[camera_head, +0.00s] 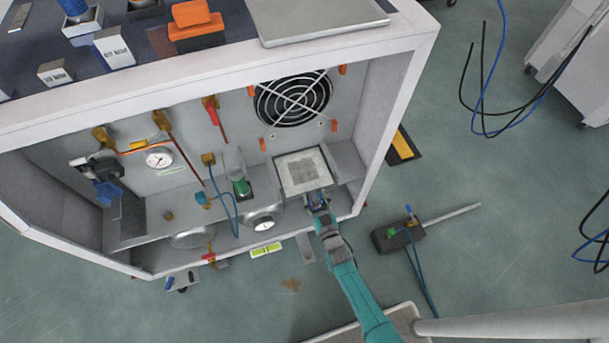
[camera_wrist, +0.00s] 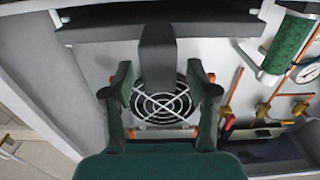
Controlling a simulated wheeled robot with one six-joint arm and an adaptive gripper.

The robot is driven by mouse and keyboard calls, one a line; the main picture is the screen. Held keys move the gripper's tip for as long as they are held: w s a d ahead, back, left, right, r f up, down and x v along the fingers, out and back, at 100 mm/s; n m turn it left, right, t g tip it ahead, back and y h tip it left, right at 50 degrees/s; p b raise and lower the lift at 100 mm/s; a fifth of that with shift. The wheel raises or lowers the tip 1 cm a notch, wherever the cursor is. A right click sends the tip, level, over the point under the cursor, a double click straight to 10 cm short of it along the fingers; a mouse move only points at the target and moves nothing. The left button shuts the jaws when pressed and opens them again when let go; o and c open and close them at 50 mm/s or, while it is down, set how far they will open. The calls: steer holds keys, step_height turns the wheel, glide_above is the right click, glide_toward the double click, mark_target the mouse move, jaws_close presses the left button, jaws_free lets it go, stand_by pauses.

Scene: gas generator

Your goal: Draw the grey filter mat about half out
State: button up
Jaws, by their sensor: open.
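The grey filter mat (camera_head: 303,170) shows in the head view as a grey patch in a pale square frame, low at the right inside the cabinet below the fan. My gripper (camera_head: 317,197) is at the near edge of that frame. In the wrist view my gripper (camera_wrist: 160,82) is open, with a green finger on each side of a dark grey tab (camera_wrist: 158,48). The tab joins a dark grey bar (camera_wrist: 90,33) across the top of that view. Gaps show between the tab and both fingers. Whether the tab belongs to the mat's frame cannot be told for certain.
The round fan grille (camera_head: 293,98) is on the cabinet's back wall. The cabinet's right side wall (camera_head: 392,95) stands close to my arm. A dark device (camera_head: 398,236) lies on the floor at right.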

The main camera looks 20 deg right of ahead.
jaws_close()
steer(key=s, duration=1)
steer(key=shift+s, duration=0.3)
stand_by(0.5)
jaws_free()
steer(key=s, duration=1.2)
steer(key=s+r+g, duration=0.1)
steer(key=s+r, duration=0.4)
steer(key=r, duration=0.6)
steer(key=s+r+g, duration=0.1)
steer(key=s+r, duration=0.5)
steer(key=r, duration=0.4)
steer(key=s+r+g, duration=0.1)
steer(key=s+r, duration=0.5)
steer(key=r, duration=0.5)
steer(key=shift+s+r, duration=0.15)
steer(key=shift+r, duration=0.15)
